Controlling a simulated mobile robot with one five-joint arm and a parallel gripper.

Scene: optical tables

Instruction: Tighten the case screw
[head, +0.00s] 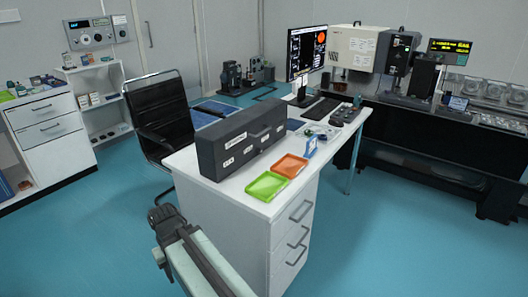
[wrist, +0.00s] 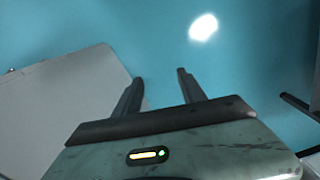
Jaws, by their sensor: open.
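A dark grey case (head: 243,142) with a handle and pale labels on its front stands on the white desk (head: 240,194). I cannot make out its screw at this size. My gripper (wrist: 160,77) is open and empty in the wrist view, its two dark fingers apart over the blue floor. In the head view my arm reaches up from the bottom edge, and its dark end is left of the desk's near corner, apart from the case.
A green tray (head: 267,186) and an orange tray (head: 290,166) lie in front of the case. A black chair (head: 160,115) stands behind the desk's left side. A monitor (head: 306,50) and keyboard (head: 321,108) are at the back. Blue floor is free left of the desk.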

